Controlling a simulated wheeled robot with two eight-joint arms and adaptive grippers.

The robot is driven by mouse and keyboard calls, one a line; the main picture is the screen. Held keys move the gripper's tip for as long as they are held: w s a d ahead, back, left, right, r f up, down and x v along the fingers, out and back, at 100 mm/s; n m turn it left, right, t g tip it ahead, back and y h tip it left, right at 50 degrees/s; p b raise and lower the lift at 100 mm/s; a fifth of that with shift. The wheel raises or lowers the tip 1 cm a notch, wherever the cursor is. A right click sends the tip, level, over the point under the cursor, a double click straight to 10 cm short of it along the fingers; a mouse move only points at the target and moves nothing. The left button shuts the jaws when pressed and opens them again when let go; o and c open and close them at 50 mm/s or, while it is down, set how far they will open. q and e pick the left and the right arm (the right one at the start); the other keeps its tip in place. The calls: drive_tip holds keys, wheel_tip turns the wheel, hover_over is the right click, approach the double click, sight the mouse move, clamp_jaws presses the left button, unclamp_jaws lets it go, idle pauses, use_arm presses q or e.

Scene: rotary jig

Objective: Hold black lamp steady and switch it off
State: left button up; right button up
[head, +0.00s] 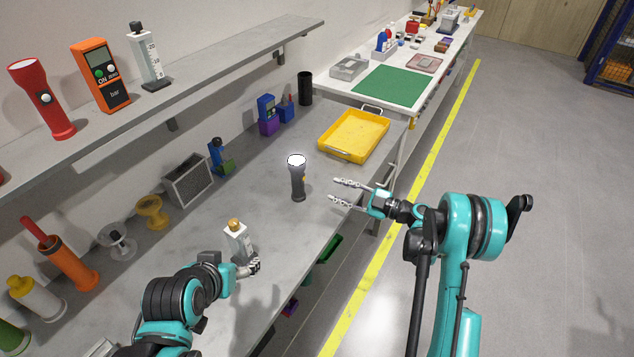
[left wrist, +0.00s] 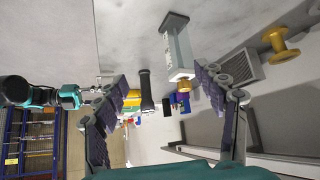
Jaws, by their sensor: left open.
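The black lamp (head: 298,183) stands upright on the grey bench, and its top glows white. It also shows in the left wrist view (left wrist: 146,92), beyond my left fingers. My left gripper (head: 252,267) is open and low over the bench, nearer the front than the lamp, right beside a white box-shaped item with a gold top (head: 240,243). In the left wrist view the left fingers (left wrist: 161,78) are spread with nothing gripped between them. My right gripper (head: 335,192) is open and empty, to the right of the lamp, fingers pointing toward it but apart.
A yellow tray (head: 326,148) lies behind the lamp. Blue and purple items (head: 267,112) and a grey box (head: 188,180) stand along the wall. A shelf (head: 200,68) overhangs the bench's wall side. The bench around the lamp is clear.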

use_arm(q)
drive_tip(key=w+d+r+m+t+h, duration=0.2)
drive_tip(key=w+d+r+t, duration=0.1)
drive_tip(key=w+d+r, duration=0.4)
drive_tip(key=w+d+r+m+t+h, duration=0.1)
drive_tip(key=w+d+r+t+h, duration=0.2)
drive_tip(key=w+d, duration=0.5)
drive_tip(key=n+t+y, duration=0.4)
drive_tip(key=t+y, duration=0.1)
hover_over(299, 168)
drive_tip(key=s+d, duration=0.2)
drive_tip(key=s, duration=0.4)
drive_tip(key=f+n+y, duration=0.1)
drive_tip(key=f+y, duration=0.1)
drive_tip(key=f, duration=0.2)
drive_tip(key=w+f+n+g+y, duration=0.1)
drive_tip(key=f+y, duration=0.1)
drive_tip(key=f, duration=0.2)
drive_tip(key=f+n+g+y, duration=0.1)
drive_tip(key=f, duration=0.4)
drive_tip(key=shift+w+a+y, duration=0.15)
drive_tip(key=shift+a+y, duration=0.15)
drive_tip(key=shift+y, duration=0.1)
drive_tip(key=shift+w+a+f, duration=0.1)
drive_tip(key=shift+w+f, duration=0.05)
drive_tip(key=shift+w, duration=0.1)
drive_tip(key=shift+x, duration=3.55)
